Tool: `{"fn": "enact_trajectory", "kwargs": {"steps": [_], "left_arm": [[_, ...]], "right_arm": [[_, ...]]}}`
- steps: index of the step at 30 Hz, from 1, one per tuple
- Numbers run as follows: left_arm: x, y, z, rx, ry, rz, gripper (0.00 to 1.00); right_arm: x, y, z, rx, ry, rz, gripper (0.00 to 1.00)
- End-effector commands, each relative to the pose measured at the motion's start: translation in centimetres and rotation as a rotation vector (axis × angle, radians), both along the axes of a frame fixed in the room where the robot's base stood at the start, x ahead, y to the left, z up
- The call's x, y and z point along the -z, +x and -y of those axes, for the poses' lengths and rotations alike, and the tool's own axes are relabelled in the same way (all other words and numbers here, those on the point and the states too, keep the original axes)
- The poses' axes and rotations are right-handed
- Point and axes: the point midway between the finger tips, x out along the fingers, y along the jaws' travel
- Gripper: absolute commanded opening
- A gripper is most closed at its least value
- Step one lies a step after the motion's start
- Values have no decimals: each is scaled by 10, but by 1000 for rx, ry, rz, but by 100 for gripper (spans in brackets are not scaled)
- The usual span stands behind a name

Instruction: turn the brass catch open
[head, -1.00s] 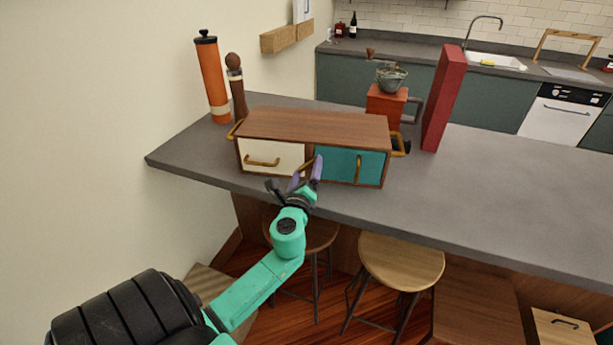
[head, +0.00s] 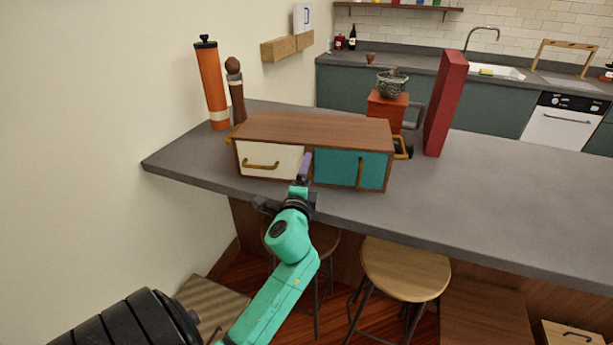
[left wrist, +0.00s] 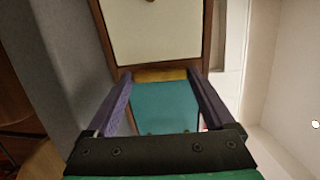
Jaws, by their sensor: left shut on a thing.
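A wooden cabinet (head: 310,128) stands on the grey counter, with a white drawer (head: 270,162) at left and a teal door (head: 350,170) at right. My left gripper (head: 304,168) is at the cabinet's front, over the divider between drawer and door. In the left wrist view the brass catch (left wrist: 160,75) lies between its two purple fingers, and the gripper is shut on it. The teal door (left wrist: 165,105) is closed behind the fingers. In the head view the gripper hides the catch. My right gripper is not in view.
An orange mill (head: 212,85) and a brown mill (head: 235,90) stand behind the cabinet at left. A red grinder (head: 388,108) and a tall red box (head: 445,105) stand at right. The counter's right side is clear. Stools (head: 405,268) stand below.

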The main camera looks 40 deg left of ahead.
Motion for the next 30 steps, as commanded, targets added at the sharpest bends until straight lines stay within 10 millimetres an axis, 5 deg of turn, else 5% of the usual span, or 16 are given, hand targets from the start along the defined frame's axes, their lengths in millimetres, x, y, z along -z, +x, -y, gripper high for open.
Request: {"fn": "enact_trajectory", "kwargs": {"steps": [18, 19, 30], "left_arm": [[2, 0, 0, 0, -43, 20, 32], [2, 0, 0, 0, -43, 20, 99], [2, -7, 4, 1, -39, 19, 100]], "right_arm": [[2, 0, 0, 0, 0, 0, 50], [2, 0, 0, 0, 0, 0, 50], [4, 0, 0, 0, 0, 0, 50]]}}
